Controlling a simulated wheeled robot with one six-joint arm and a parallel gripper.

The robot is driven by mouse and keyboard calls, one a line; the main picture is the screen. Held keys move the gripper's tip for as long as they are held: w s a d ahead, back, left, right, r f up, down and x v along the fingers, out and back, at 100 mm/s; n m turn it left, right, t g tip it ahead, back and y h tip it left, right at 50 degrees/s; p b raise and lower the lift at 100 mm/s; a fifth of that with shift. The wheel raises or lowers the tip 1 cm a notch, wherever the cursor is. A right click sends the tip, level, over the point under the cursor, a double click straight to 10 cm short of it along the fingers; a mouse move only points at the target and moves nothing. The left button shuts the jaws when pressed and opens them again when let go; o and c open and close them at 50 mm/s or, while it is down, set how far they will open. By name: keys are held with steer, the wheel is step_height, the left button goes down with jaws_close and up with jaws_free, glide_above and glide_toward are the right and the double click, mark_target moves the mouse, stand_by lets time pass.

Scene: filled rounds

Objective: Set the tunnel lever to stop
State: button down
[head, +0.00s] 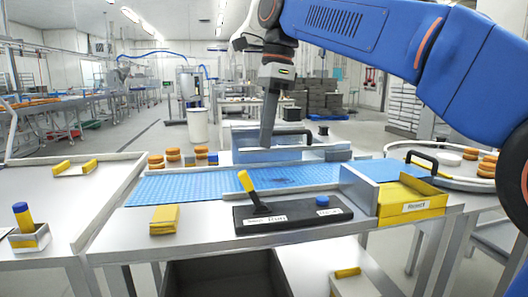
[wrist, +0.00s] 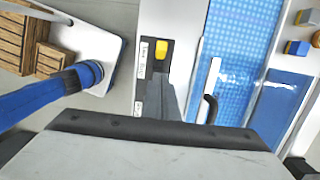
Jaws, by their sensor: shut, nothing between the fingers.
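The tunnel lever (head: 247,184) has a yellow grip and stands on a black base (head: 300,218) at the front of the table. It leans to the left. The base carries small white labels, too small to read surely, and a blue button (head: 322,201). My gripper (head: 267,143) is shut and empty, pointing down above and behind the lever, apart from it. In the wrist view the lever's yellow grip (wrist: 161,48) shows beyond the dark fingers (wrist: 166,100), with white labels beside it on the left.
A blue belt (head: 200,182) runs behind the base. A yellow block (head: 164,219) lies left of the base. A blue-and-yellow brush (head: 22,215) stands in a holder at far left.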

steer(key=shift+s+a+r, duration=0.1)
steer(key=shift+a+r, duration=0.05)
steer(key=shift+r, duration=0.95)
steer(key=shift+a+r, duration=0.15)
steer(key=shift+r, duration=0.95)
steer(key=shift+d, duration=0.1)
steer(key=s+d+f+n+t, duration=0.2)
steer(key=s+d+f+n, duration=0.15)
steer(key=d+f, duration=0.6)
steer(key=s+d+f+n+t, duration=0.1)
steer(key=s+d+f+n, duration=0.4)
steer(key=d, duration=0.7)
steer(key=s+d+f+n+t+h, duration=0.1)
steer(key=s+d+f+n, duration=0.2)
steer(key=f, duration=0.9)
steer(key=s+d+f+n+t, duration=0.1)
steer(key=s+d+f+n, duration=0.2)
steer(key=s+d+f, duration=0.6)
step_height(320, 180, down, 4)
steer(key=shift+f+h, duration=0.15)
steer(key=shift+h, duration=0.25)
steer(key=shift+s+d, duration=0.1)
steer(key=shift+d, duration=0.05)
